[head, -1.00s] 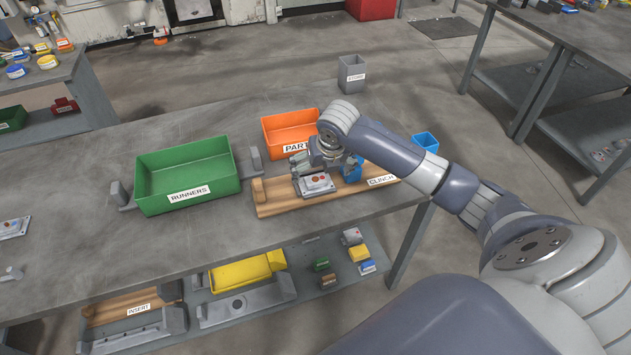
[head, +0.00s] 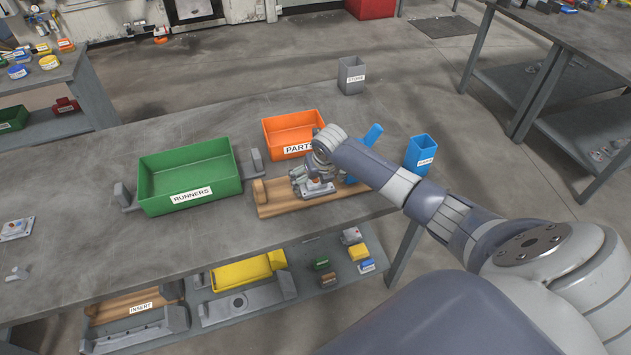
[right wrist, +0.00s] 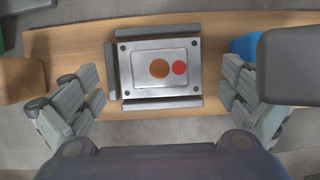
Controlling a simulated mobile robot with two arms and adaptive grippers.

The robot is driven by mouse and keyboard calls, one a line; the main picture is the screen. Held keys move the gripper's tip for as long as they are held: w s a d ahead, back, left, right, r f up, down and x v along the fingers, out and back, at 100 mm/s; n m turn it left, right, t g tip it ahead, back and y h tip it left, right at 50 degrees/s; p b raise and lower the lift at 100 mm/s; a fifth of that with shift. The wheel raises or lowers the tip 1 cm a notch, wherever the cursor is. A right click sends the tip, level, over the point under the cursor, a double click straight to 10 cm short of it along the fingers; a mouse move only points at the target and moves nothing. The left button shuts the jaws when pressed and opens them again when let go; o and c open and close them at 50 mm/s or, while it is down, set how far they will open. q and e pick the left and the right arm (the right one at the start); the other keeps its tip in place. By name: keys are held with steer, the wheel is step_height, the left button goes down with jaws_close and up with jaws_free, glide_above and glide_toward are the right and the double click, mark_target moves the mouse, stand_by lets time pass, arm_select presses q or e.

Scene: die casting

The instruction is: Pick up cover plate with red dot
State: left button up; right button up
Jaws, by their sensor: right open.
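The cover plate (right wrist: 128,82) is a grey metal plate with corner holes, a red dot and a larger brown-orange dot. It lies flat on a wooden board (right wrist: 215,30) between low grey blocks. In the head view the plate (head: 318,189) is partly hidden by my right gripper (head: 312,183). In the right wrist view my right gripper (right wrist: 166,95) is open, with one finger on each side of the plate and visible gaps to it. My left gripper is not in view.
The wooden board (head: 282,208) lies near the table's front edge. The green RUNNERS bin (head: 190,178) is left of it, the orange PARTS bin (head: 290,130) behind. A blue container (head: 420,153) stands to the right. Another grey plate (head: 17,228) lies at far left.

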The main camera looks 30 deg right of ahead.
steer(key=shift+w+f, duration=0.2)
steer(key=shift+f, duration=0.35)
steer(key=shift+c, duration=0.6)
